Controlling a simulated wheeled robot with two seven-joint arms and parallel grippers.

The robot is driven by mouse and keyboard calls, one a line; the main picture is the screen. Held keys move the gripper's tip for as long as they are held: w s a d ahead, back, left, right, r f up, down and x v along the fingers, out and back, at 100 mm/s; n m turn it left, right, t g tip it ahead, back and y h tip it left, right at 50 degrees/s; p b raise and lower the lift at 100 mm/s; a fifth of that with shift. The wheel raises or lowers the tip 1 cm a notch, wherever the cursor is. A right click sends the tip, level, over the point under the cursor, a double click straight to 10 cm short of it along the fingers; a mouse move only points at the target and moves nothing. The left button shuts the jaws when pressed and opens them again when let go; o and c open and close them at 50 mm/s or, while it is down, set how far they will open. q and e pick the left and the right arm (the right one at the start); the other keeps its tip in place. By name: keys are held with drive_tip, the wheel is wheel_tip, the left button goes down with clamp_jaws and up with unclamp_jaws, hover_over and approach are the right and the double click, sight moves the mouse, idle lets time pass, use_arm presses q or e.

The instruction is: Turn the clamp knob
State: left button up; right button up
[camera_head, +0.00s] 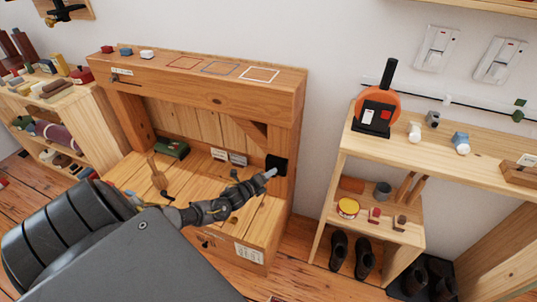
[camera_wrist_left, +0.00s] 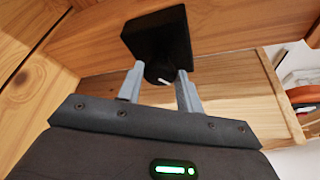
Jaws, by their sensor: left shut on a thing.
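The clamp knob is a dark round knob with a white mark, seen in the left wrist view (camera_wrist_left: 161,73). It sits on a black square block (camera_wrist_left: 162,34), which also shows in the head view (camera_head: 277,164) on the right post of the wooden bench. My left gripper (camera_head: 270,174) reaches the block from the left. In the left wrist view its two grey fingers (camera_wrist_left: 159,84) stand on either side of the knob, shut on it. In the head view the knob is hidden behind the fingertips. My right gripper is in neither view.
The wooden bench (camera_head: 200,88) has a low deck with a green box (camera_head: 172,149) and a wooden-handled tool (camera_head: 157,174). A shelf unit (camera_head: 338,170) with an orange disc, small items and shoes stands to the right. Another laden shelf (camera_head: 88,98) stands at left.

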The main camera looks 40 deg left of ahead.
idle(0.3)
use_arm(q)
drive_tip(key=o, duration=1)
drive_tip(key=s+r+p, duration=0.1)
drive_tip(key=s+r, duration=0.1)
drive_tip(key=s, duration=0.8)
drive_tip(key=shift+s, duration=0.25)
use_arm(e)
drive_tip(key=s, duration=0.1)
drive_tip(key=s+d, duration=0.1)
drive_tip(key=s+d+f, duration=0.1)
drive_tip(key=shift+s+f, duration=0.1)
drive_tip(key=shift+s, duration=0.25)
